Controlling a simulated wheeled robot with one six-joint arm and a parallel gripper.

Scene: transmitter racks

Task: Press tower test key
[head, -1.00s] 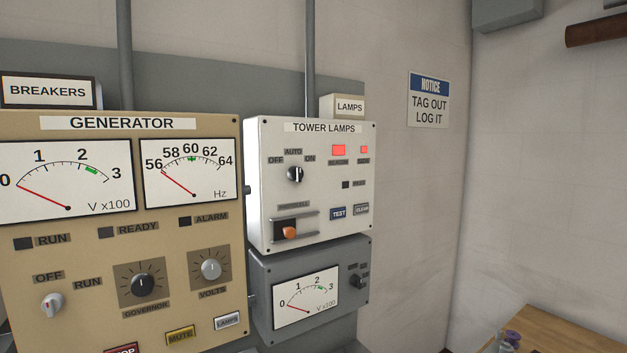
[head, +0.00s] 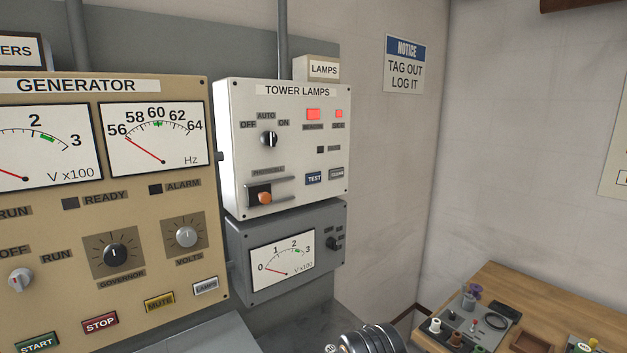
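The tower lamps panel (head: 233,140) is a white box on the wall, right of the generator panel. Two red lamps (head: 313,114) are lit at the top. A rotary switch (head: 268,139) points near AUTO, and an orange slider knob (head: 264,197) sits at lower left. A dark ribbed part of my arm (head: 372,341) shows at the bottom edge, below and right of the panel. My gripper's fingers cannot be made out.
The tan generator panel (head: 140,240) fills the left. A grey meter box (head: 240,262) hangs directly under the tower lamps panel. A wooden bench (head: 500,278) with a grey tray and small items stands at lower right.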

